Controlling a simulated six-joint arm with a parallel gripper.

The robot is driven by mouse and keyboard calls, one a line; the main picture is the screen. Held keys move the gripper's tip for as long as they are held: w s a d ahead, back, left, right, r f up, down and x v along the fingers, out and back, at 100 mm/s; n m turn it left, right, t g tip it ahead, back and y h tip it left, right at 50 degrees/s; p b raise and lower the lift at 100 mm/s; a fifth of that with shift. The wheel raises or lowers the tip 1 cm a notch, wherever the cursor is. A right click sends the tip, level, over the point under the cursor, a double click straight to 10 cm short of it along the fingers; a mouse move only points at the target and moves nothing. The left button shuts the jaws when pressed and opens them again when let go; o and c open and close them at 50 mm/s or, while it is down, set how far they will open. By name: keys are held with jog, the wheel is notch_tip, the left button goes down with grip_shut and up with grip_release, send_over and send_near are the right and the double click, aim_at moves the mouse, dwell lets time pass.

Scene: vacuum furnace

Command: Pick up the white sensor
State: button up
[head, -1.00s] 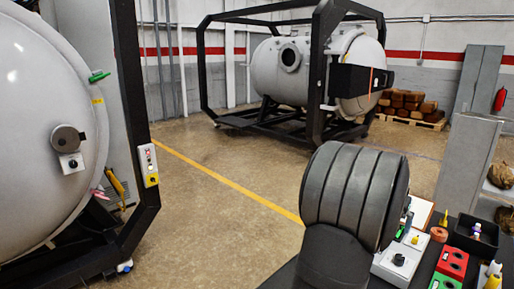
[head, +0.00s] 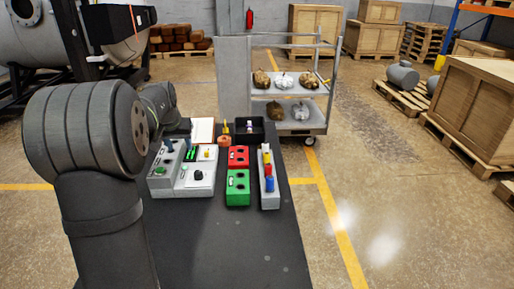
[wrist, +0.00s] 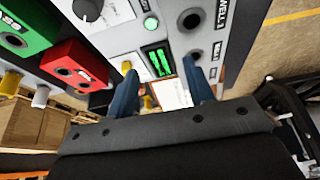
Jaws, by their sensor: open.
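A small white piece that may be the white sensor (wrist: 40,97) shows at the left edge of the wrist view, beside a yellow one (wrist: 12,82). In the head view a grey rack (head: 275,203) holds small yellow, red and blue pieces, with a pale one near its far end that is too small to tell. My gripper (wrist: 161,92) is open and empty, its two blue fingers apart over the grey panel boxes. The white piece lies well to the left of the fingers.
A red box (head: 238,156) and a green box (head: 238,190) stand beside the rack. Grey control boxes (head: 165,185) are to their left. A black bin (head: 257,125) is behind. The dark table's (head: 240,250) front is clear. A metal cart (head: 305,125) stands beyond.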

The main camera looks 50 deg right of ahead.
jog(key=s+d+r+m+g+y, duration=0.15)
jog(key=s+d+m, duration=0.35)
jog(key=d, duration=1)
jog(key=m+g+y, duration=0.2)
send_over(265, 143)
jog(key=shift+r+t, duration=0.25)
jog(key=shift+s+f, duration=0.1)
jog(key=shift+f, duration=0.1)
notch_tip(265, 143, down, 7)
jog(key=shift+f, duration=0.1)
grip_shut()
